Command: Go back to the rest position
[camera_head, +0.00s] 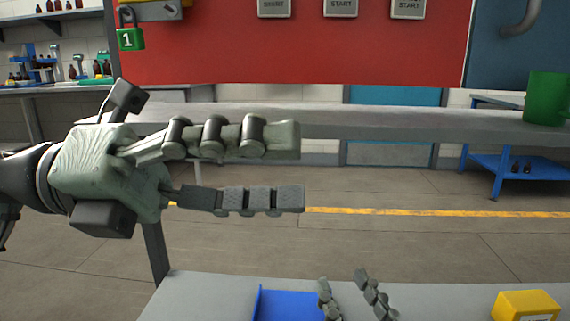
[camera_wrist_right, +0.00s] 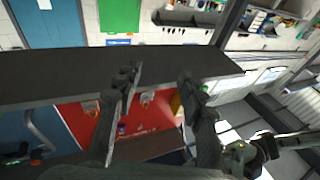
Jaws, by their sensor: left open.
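My left gripper (camera_head: 302,170) reaches in from the left in the head view, in the air in front of the grey shelf. Its two fingers are well apart with nothing between them. My right gripper (camera_head: 344,280) shows at the bottom of the head view as two fingertips, apart, near a blue tray. The rest of that gripper is below the picture edge. In the right wrist view (camera_wrist_right: 159,77) its fingers are apart and no object shows between them.
The blue tray (camera_head: 280,306) and a yellow box (camera_head: 527,305) are on the grey table (camera_head: 205,295) below. A long grey shelf (camera_head: 400,124) crosses the back, with a green container (camera_head: 547,98) at right.

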